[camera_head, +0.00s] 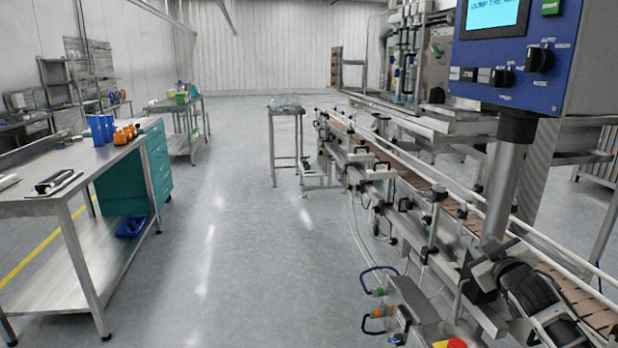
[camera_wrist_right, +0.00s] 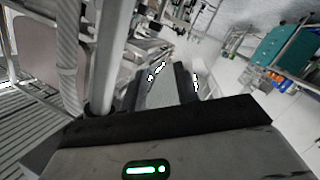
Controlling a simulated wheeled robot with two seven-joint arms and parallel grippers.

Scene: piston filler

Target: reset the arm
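My right gripper (camera_head: 482,272) is at the lower right of the head view, beside the conveyor (camera_head: 420,183) and close to the grey post (camera_head: 511,185) under the blue control panel. In the right wrist view its two dark fingers (camera_wrist_right: 165,84) stand apart, with a gap between them. I see no object held in that gap, only grey surfaces behind it. The post also shows in the wrist view (camera_wrist_right: 108,60), just left of the fingers. I cannot tell whether the gripper touches the post or the conveyor. My left gripper is not in view.
The blue control panel (camera_head: 560,75) overhangs at upper right. A box with handles and a red button (camera_head: 456,343) is at the bottom. A steel workbench (camera_head: 100,170) with blue and orange items stands left. A small table (camera_head: 286,112) stands farther back. The middle floor is clear.

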